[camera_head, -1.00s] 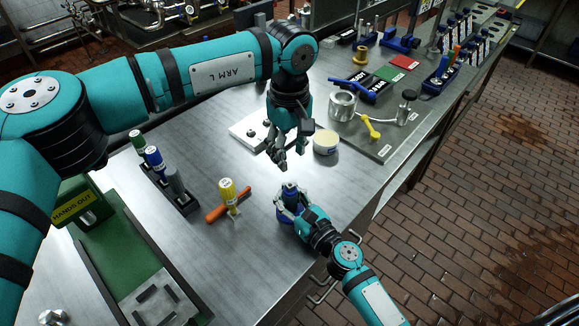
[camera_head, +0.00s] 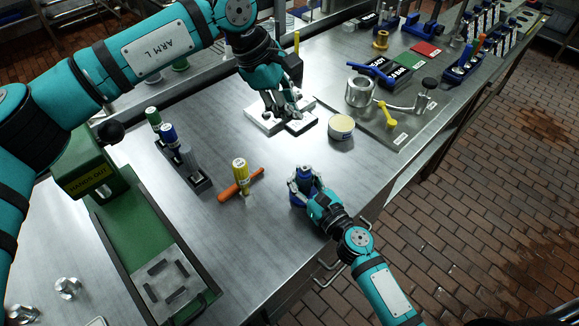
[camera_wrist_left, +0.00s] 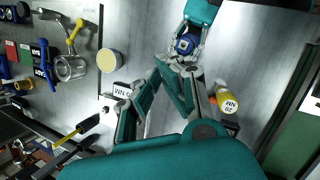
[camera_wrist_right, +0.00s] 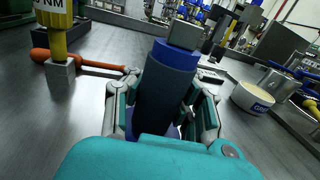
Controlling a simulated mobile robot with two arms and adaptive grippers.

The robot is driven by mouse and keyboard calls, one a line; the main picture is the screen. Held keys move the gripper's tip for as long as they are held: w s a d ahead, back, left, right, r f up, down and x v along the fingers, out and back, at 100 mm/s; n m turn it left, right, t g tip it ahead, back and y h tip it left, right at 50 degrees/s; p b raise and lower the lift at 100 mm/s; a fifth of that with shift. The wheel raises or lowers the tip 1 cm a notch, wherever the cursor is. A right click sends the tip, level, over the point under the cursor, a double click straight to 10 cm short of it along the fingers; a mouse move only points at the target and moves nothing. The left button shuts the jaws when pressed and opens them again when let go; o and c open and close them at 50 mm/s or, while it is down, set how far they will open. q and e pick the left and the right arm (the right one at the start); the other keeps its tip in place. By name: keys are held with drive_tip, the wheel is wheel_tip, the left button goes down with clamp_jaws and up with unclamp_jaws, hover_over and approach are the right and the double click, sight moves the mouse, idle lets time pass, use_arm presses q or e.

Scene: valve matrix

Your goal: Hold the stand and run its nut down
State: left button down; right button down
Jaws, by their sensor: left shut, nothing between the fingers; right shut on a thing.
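The blue stand (camera_head: 298,202) is upright near the table's front edge, with a dark blue body (camera_wrist_right: 165,92) and a grey square piece (camera_wrist_right: 186,34) on top in the right wrist view. My right gripper (camera_head: 303,186) is shut around the stand. My left gripper (camera_head: 284,117) is shut and empty by the white plate (camera_head: 258,119), behind and apart from the stand. The left wrist view shows the stand from above (camera_wrist_left: 186,45), beyond the left fingers (camera_wrist_left: 168,82). I cannot tell whether the grey piece is the nut.
A cream-topped tin (camera_head: 341,127) is behind right. A rack of handled tools (camera_head: 186,166) and a green machine (camera_head: 92,175) are at left. Bare tabletop lies between.

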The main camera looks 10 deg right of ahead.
use_arm(q)
drive_tip(key=w+a+r+n+t+h, duration=0.2)
drive_tip(key=w+a+r+n+h, duration=0.1)
drive_tip(key=a+n, duration=0.3)
drive_tip(key=s+d+r+n+g+h, duration=0.25)
drive_tip(key=s+d, duration=0.35)
drive_tip(key=s, duration=0.5)
drive_tip(key=s+d+r+n+g+h, duration=0.1)
drive_tip(key=s+d+r+n+h, duration=0.15)
drive_tip(key=s+d, duration=0.65)
drive_tip(key=t+y, duration=0.4)
drive_tip(key=t, duration=0.1)
approach(305, 169)
drive_tip(key=s+a, duration=0.1)
drive_tip(key=a, duration=0.3)
drive_tip(key=x, duration=1)
drive_tip(key=shift+s+a+f, duration=0.1)
drive_tip(key=shift+a, duration=0.05)
